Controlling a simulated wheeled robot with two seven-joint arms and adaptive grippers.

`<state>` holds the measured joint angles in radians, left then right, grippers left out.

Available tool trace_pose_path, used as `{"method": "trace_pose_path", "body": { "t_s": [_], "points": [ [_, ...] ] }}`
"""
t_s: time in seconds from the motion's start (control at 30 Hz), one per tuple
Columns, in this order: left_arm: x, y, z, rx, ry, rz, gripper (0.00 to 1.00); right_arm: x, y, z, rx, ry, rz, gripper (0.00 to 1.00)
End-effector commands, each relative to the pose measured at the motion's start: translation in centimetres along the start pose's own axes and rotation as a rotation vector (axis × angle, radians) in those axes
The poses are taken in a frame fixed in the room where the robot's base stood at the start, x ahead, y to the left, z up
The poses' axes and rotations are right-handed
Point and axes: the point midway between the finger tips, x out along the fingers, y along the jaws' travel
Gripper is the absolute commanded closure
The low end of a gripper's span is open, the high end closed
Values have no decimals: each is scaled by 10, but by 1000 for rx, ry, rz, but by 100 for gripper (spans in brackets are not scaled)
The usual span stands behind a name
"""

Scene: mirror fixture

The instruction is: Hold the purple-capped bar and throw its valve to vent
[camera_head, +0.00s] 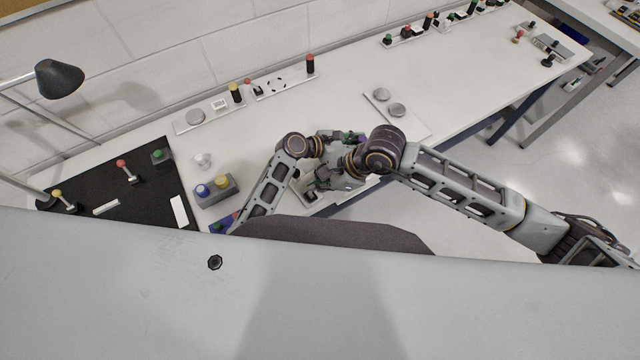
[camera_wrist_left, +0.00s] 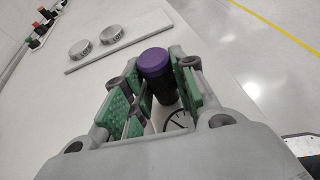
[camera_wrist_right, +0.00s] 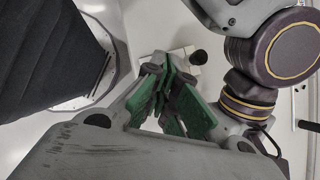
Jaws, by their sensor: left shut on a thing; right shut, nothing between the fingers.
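The purple-capped bar (camera_wrist_left: 162,84) is dark, with a round purple cap, and stands between the green finger pads of my left gripper (camera_wrist_left: 155,95). In the head view only a little of the purple cap (camera_head: 362,138) shows beside my left gripper (camera_head: 350,137). My right gripper (camera_head: 318,186) is shut and empty, on the near side of the table; its green pads (camera_wrist_right: 172,95) meet in the right wrist view. Beyond its fingertips there is a dark round knob (camera_wrist_right: 200,57) by a pale block. I cannot tell whether this is the valve.
A white plate with two grey discs (camera_head: 397,110) lies behind the left gripper. A grey box with blue and yellow buttons (camera_head: 222,184) and a black mat (camera_head: 95,190) lie to the left. My arms cross close together.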

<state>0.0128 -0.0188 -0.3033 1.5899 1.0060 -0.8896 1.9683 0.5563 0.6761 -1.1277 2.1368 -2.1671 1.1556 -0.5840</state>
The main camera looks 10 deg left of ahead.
Motion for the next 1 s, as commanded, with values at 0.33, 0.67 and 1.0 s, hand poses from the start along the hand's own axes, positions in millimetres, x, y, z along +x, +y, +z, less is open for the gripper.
{"method": "trace_pose_path", "body": {
  "t_s": [0.33,0.67,1.0],
  "points": [
    [0,0,0,0,0,0,100,-1,0,1,0,0,0,100],
    [0,0,0,0,0,0,100,-6,0,-4,1,1,0,100],
    [0,0,0,0,0,1,100,-24,0,-23,2,3,0,100]
  ]
}}
